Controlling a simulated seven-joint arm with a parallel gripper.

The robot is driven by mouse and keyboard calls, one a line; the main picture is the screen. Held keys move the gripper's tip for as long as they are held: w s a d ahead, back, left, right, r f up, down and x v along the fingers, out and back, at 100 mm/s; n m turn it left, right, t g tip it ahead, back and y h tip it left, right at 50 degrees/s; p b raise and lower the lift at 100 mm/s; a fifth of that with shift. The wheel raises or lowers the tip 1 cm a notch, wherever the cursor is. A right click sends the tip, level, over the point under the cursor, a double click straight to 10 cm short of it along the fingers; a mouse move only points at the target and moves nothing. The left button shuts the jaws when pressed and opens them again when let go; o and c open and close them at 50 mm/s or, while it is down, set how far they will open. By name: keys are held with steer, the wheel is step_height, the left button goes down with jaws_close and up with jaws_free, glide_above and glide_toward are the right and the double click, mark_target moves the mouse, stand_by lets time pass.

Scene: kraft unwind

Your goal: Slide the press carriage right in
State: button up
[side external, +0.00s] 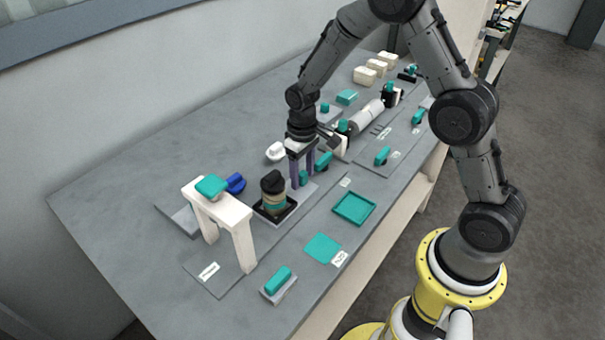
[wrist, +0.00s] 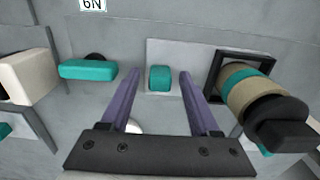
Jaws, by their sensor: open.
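A black square frame (side external: 274,209) on the bench holds a round stack (side external: 273,190) of tan and teal bands under a black top. The stack (wrist: 252,92) and frame (wrist: 213,80) also show at the right of the wrist view. I cannot tell for sure which part is the press carriage. A small teal block (wrist: 160,78) stands on a light grey plate (wrist: 161,48) beside the frame. My gripper (side external: 301,181) points down beside the stack, its purple fingers open. In the wrist view my gripper (wrist: 160,73) has one finger either side of the teal block, with gaps.
A white arch (side external: 224,216) with a teal block on top (side external: 211,186) stands left of the stack. A teal tray (side external: 354,208) and a flat teal square (side external: 323,248) lie near the front edge. A white roller (side external: 365,118) and cream blocks (side external: 365,75) are farther back.

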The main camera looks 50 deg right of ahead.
steer(key=shift+f, duration=0.2)
jaws_close()
steer(key=shift+r, duration=0.1)
stand_by(1.3)
